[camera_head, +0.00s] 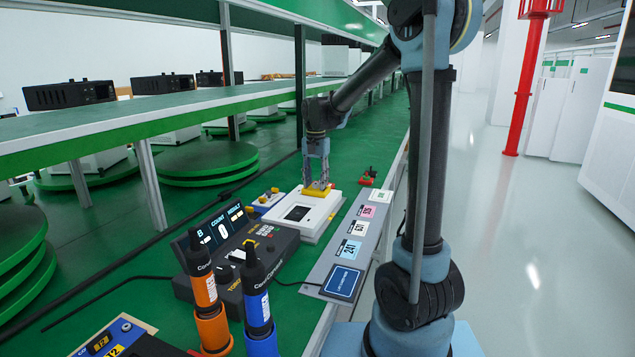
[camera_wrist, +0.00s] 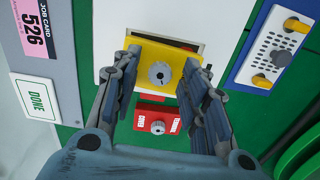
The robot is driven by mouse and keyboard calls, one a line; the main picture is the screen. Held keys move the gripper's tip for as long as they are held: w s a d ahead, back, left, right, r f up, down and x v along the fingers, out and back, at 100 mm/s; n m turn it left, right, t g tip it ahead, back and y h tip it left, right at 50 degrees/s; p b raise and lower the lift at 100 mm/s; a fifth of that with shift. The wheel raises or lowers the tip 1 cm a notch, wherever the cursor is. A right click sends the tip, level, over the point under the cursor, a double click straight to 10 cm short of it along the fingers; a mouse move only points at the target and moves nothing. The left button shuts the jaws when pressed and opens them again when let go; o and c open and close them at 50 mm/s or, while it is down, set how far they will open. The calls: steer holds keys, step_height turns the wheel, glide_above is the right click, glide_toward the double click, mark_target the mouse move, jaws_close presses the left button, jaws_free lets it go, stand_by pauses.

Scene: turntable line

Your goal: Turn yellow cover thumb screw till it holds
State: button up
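The yellow cover (camera_wrist: 150,52) lies on the white unit, with a dark slot edge showing beside it. Its round grey thumb screw (camera_wrist: 160,73) sits near the middle of the cover in the wrist view. My gripper (camera_wrist: 161,72) is open, with one finger on each side of the screw and a visible gap to it. In the head view the yellow cover (camera_head: 316,192) is at the far end of the white unit (camera_head: 312,218), with my gripper (camera_head: 318,184) right above it. The screw is hidden there. I cannot tell whether the fingertips touch the cover.
A red block (camera_wrist: 170,112) with its own knob sits beside the unit. A blue-edged panel (camera_wrist: 277,48) with yellow posts is close by.

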jaws_close()
steer(key=shift+d, duration=0.4)
steer(key=shift+a, duration=0.3)
steer(key=shift+a+n, duration=0.1)
steer(key=shift+n, duration=0.3)
steer(key=n, duration=0.5)
steer(key=shift+a+n+h, duration=0.1)
steer(key=shift+n+h, duration=0.2)
steer(key=shift+h, duration=0.1)
steer(key=n, duration=0.5)
steer(key=shift+h, duration=0.3)
steer(key=shift+n, duration=0.3)
steer(key=shift+o, duration=0.6)
jaws_free()
